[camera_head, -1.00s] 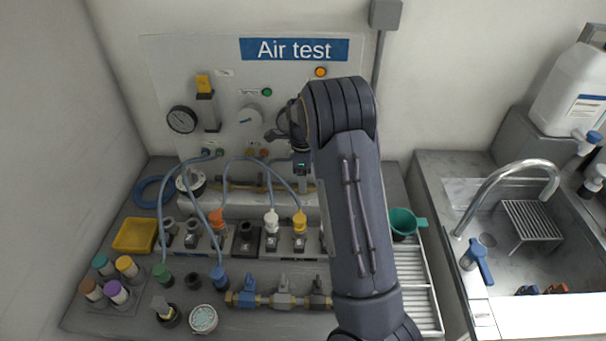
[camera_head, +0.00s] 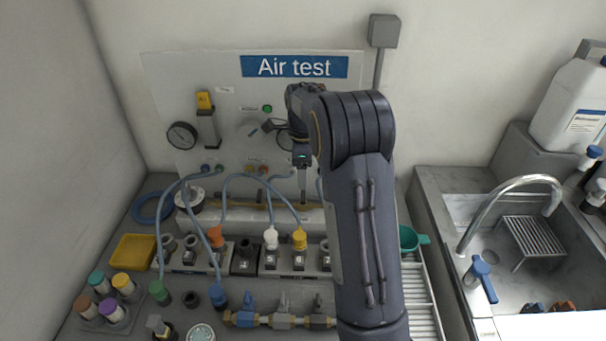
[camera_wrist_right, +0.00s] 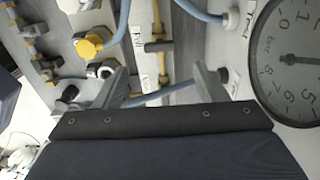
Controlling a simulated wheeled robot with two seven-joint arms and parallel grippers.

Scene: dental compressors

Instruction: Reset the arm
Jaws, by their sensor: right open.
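My right arm (camera_head: 362,225) rises from the bottom of the head view and bends at the top toward the Air test panel (camera_head: 225,110). My right gripper (camera_head: 303,185) hangs pointing down in front of the panel, above the rear of the bench. In the right wrist view the right gripper (camera_wrist_right: 158,88) shows two fingers spread apart with nothing held between them. Beyond them are a yellow connector (camera_wrist_right: 88,46), a blue hose and a large gauge (camera_wrist_right: 297,60). My left gripper is not in view.
A row of fittings with blue hoses and a yellow connector (camera_head: 299,240) stands on the bench below the gripper. Valves (camera_head: 282,318) lie in front. A yellow tray (camera_head: 133,252) is at left. A sink with a tap (camera_head: 510,185) is at right.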

